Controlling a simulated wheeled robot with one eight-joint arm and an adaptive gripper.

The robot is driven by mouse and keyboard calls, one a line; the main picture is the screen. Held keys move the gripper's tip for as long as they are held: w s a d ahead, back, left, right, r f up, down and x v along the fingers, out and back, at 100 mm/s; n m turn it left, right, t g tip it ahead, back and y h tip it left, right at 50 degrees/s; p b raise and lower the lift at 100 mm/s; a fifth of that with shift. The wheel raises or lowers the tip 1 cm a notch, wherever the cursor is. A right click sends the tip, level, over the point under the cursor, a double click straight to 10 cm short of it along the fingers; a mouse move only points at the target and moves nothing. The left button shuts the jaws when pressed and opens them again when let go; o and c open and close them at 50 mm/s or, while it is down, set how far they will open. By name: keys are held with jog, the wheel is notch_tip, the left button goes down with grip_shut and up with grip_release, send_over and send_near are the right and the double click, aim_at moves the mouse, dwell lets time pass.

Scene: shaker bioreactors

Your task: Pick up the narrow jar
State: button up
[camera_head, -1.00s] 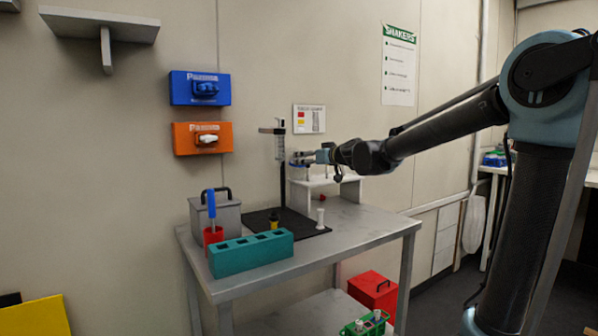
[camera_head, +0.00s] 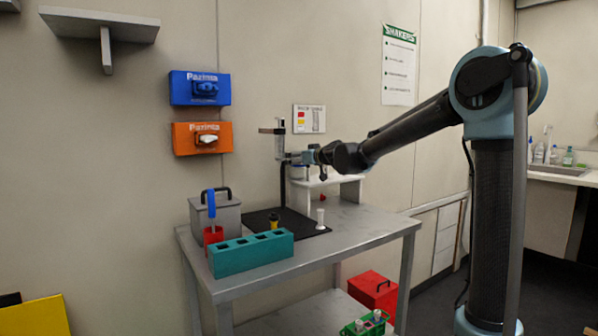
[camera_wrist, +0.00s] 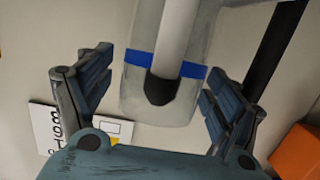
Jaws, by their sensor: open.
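A clear, narrow cylindrical vessel (camera_head: 279,143), which looks like the narrow jar, is upright by a black stand (camera_head: 283,183) on the table. In the wrist view the clear vessel (camera_wrist: 165,95) has a blue band, with a grey rod and a dark rounded end showing inside. My gripper (camera_head: 287,158) is at the lower part of this vessel. In the wrist view the fingers of my gripper (camera_wrist: 158,88) are open, one on each side of it, with visible gaps. Whether the vessel is fixed to the stand is unclear.
A white raised shelf (camera_head: 330,183) with small containers stands below my gripper. The table's right side is clear.

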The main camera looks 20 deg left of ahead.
jog(key=shift+a, duration=0.1)
jog(key=c, duration=1.3)
jog(key=shift+c, duration=0.2)
jog(key=shift+r, duration=0.1)
jog(key=shift+s+d+r, duration=0.1)
jog(key=shift+d+r, duration=0.1)
jog(key=shift+r, duration=0.05)
jog(key=shift+c, duration=0.2)
notch_tip(320, 180, up, 11)
jog(key=f+v, duration=0.3)
jog(key=v, duration=1.6)
jog(key=shift+s+d, duration=0.25)
jog(key=shift+s, duration=0.05)
jog(key=shift+f, duration=0.15)
